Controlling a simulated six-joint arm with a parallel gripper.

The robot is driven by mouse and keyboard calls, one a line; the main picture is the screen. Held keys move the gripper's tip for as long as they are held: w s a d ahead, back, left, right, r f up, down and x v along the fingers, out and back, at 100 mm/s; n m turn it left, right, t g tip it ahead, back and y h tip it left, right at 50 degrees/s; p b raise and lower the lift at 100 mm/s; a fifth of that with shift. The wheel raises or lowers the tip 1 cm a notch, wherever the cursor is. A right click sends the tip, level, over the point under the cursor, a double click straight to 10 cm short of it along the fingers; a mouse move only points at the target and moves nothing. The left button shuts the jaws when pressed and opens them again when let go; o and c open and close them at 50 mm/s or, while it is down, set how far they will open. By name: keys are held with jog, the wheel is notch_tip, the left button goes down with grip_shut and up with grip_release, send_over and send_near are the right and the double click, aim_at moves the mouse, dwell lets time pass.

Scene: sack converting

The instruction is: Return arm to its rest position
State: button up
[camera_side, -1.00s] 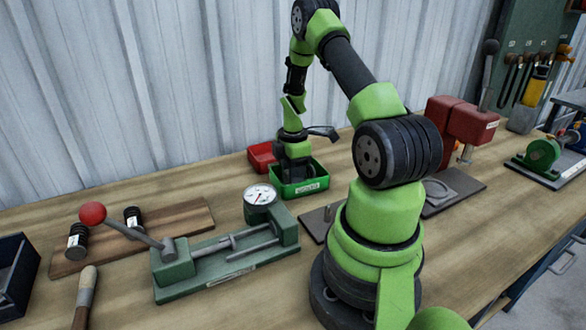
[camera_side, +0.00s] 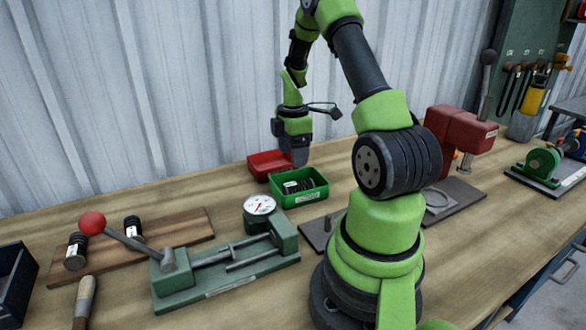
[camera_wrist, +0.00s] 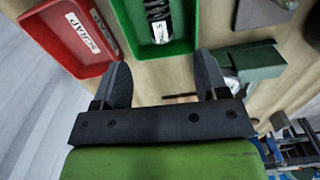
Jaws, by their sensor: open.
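My gripper (camera_side: 295,152) hangs in the air above and just behind the green bin (camera_side: 290,203). In the wrist view my gripper (camera_wrist: 163,82) has its two dark fingers spread apart, with nothing between them. The green bin (camera_wrist: 175,46) lies ahead of the fingertips there. Inside it is a dark ribbed part (camera_wrist: 157,10) with a white label, and it also shows in the side view (camera_side: 297,186). My arm is raised and bent over the bench.
A red bin (camera_side: 264,162) marked SCRAP stands beside the green bin. A green fixture with a dial gauge (camera_side: 259,205) and red-knobbed lever (camera_side: 92,222) is in front left. Dark ribbed parts stand on a wooden board (camera_side: 180,228). A red press (camera_side: 458,130) is at right.

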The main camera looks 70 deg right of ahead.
jog(key=w+a+r+m+t, duration=0.1)
jog(key=w+a+r+m, duration=0.15)
jog(key=a+r, duration=0.4)
jog(key=w+a+r+m+t, duration=0.1)
jog(key=a+r+m+t, duration=0.15)
jog(key=a+r, duration=0.45)
jog(key=s+a+r+m+t, duration=0.1)
jog(key=s+a+r+m, duration=0.1)
jog(key=a, duration=0.3)
jog(key=s+a+r+m+t+y, duration=0.1)
jog(key=s+a+r+m, duration=0.1)
jog(key=s+a+m, duration=0.1)
jog(key=s+a+r+m+t+y, duration=0.1)
jog(key=s+a+r+m, duration=0.1)
jog(key=a, duration=0.5)
jog(key=s+r, duration=0.1)
jog(key=s, duration=0.1)
jog(key=shift+s+t, duration=0.3)
jog(key=shift+t, duration=0.05)
